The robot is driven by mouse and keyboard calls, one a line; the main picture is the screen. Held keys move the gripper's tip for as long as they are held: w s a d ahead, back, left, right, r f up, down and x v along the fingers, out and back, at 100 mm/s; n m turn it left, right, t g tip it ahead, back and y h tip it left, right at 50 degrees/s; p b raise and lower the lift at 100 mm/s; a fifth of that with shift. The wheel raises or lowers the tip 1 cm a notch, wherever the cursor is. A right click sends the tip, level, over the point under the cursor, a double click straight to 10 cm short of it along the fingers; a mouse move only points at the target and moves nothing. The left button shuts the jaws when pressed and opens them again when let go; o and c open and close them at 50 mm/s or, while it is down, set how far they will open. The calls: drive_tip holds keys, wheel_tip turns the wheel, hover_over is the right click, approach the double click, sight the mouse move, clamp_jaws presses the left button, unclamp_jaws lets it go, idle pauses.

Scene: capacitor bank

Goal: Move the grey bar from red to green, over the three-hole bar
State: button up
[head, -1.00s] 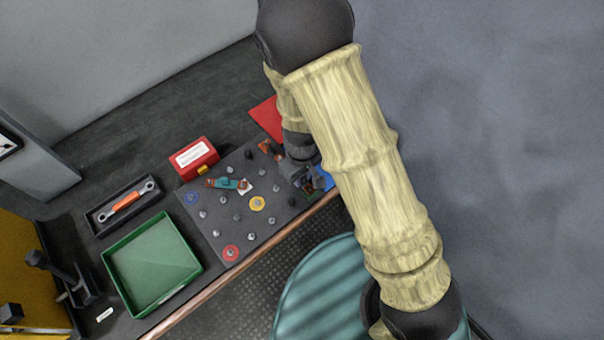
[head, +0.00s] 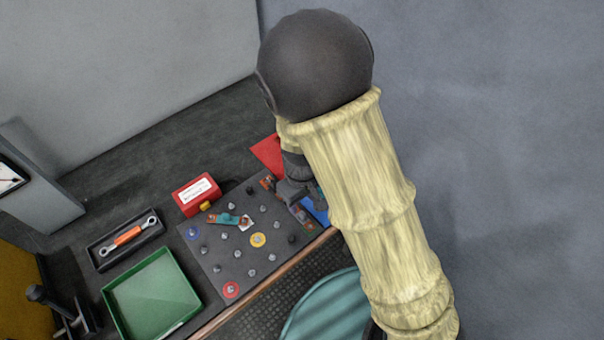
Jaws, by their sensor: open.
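The dark panel (head: 215,262) carries several studs, with a red ring (head: 231,289) at its lower corner, a yellow ring (head: 257,239) near its middle and a blue ring (head: 193,232) at its left corner. A teal bar with copper-coloured ends (head: 228,219) lies over the upper-left part; its holes are too small to count. I cannot make out the grey bar or a green ring. My gripper (head: 299,196) is over the panel's right end, open, partly hidden by my arm. A small teal and coppery piece (head: 303,214) shows beside it; its support is unclear.
A red box with a white label (head: 196,194) stands behind the panel. A green tray (head: 152,294) and a dark tray with an orange-handled wrench (head: 126,237) lie to the left. A red sheet (head: 267,151) and a blue patch (head: 317,211) show near my arm.

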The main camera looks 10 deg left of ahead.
wheel_tip(320, 180, up, 10)
drive_tip(key=p, duration=0.1)
drive_tip(key=shift+p, duration=0.3)
idle(0.3)
drive_tip(key=d+r+m+t+p, duration=0.1)
drive_tip(key=d+r+m, duration=0.4)
drive_tip(key=d, duration=0.6)
drive_tip(key=s+d+r+m+t+p, duration=0.1)
drive_tip(key=d+r+m+p, duration=0.3)
drive_tip(key=d, duration=0.7)
drive_tip(key=shift+s+d+r+m+t, duration=0.15)
drive_tip(key=shift+s+r+m+t, duration=0.15)
drive_tip(key=shift+r+m, duration=0.3)
